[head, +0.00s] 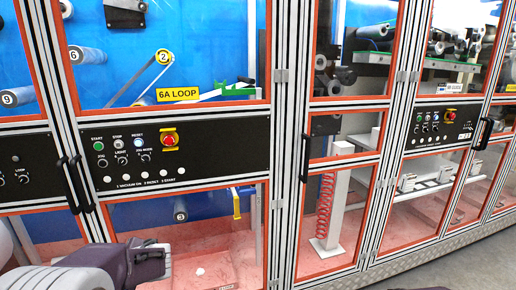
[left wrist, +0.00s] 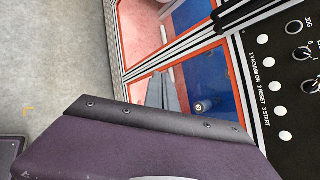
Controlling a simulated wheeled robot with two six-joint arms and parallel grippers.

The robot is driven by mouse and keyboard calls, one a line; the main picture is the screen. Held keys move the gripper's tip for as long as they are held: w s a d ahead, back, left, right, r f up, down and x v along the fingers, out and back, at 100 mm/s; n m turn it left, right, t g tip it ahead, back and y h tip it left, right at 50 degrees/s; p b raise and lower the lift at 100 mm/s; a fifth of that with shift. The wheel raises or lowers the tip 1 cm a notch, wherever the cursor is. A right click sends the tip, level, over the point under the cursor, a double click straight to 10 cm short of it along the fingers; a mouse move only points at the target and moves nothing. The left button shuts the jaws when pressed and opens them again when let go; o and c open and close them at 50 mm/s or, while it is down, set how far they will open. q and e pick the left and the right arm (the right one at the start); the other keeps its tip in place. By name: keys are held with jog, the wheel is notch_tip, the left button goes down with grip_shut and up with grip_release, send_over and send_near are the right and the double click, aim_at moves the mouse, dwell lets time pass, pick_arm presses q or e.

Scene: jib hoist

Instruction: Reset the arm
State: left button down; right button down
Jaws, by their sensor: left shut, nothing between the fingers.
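My left gripper (head: 148,262) comes in from the lower left in the head view. It is shut and empty, in front of the machine's lower window and below the black control panel (head: 190,165); no contact with the panel shows. Its dark purple body (left wrist: 150,148) fills the bottom of the left wrist view, where part of the panel (left wrist: 285,75) is at the right.
The panel carries START, STOP and RESET buttons, a red emergency button (head: 169,139) and lower knobs. Black door handles (head: 75,185) stick out beside it. A second panel (head: 435,127) is farther right. Grey floor (left wrist: 45,70) is open at left in the wrist view.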

pick_arm(q)
jog(key=s+d+f+n+g+h, duration=0.2)
jog(key=s+d+f+n+h, duration=0.2)
jog(key=s+d+f+n, duration=0.2)
jog(key=s+d+f+n+g+h+p, duration=0.1)
jog(key=s+d+f+n+h, duration=0.4)
jog(key=s+d+n, duration=0.6)
jog(key=d+f+g, duration=0.1)
jog(key=d, duration=0.1)
jog(key=shift+d+g+h, duration=0.3)
jog(key=shift+d+g, duration=0.05)
jog(key=shift+g, duration=0.05)
jog(key=shift+s, duration=0.15)
dwell(0.3)
